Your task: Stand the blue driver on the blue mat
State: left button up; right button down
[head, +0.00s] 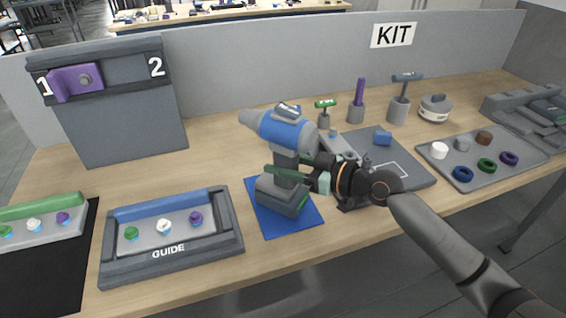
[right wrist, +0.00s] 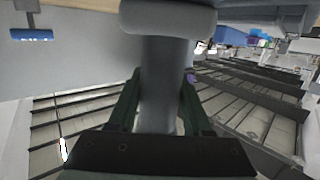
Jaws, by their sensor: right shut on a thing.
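The blue driver (head: 285,132) has a blue and grey body, a grey handle and a wide grey foot (head: 280,197). It is upright, its nose pointing left. The blue mat (head: 290,225) lies on the table, partly covered by the foot. The foot is over the mat; I cannot tell whether it touches it. My right gripper (head: 290,172) comes in from the right and is shut around the handle. In the right wrist view the grey handle (right wrist: 160,85) stands between the two green fingers. My left gripper is not in view.
A GUIDE tray (head: 170,245) stands left of the mat. A grey board (head: 410,175) lies right of it, partly behind my arm. Upright tools in holders (head: 398,110) stand behind, and a tray of rings (head: 472,178) is further right. A grey panel (head: 115,110) stands back left.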

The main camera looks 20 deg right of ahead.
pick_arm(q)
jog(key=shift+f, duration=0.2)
pick_arm(e)
jog(key=shift+c, duration=1.5)
grip_release()
jog(key=shift+o, duration=0.3)
jog(key=shift+f, duration=0.35)
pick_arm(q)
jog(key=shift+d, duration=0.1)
pick_arm(e)
jog(key=shift+s, duration=0.1)
pick_arm(q)
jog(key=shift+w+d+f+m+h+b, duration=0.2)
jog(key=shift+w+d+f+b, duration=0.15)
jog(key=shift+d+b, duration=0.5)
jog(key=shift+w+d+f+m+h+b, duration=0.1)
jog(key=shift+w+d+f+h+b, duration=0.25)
jog(key=shift+b, duration=0.9)
pick_arm(e)
jog(key=v, duration=1.2)
jog(key=shift+r, duration=0.25)
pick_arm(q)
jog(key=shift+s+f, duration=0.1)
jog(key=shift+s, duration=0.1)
pick_arm(e)
jog(key=shift+s+d, duration=0.2)
jog(key=shift+s, duration=0.05)
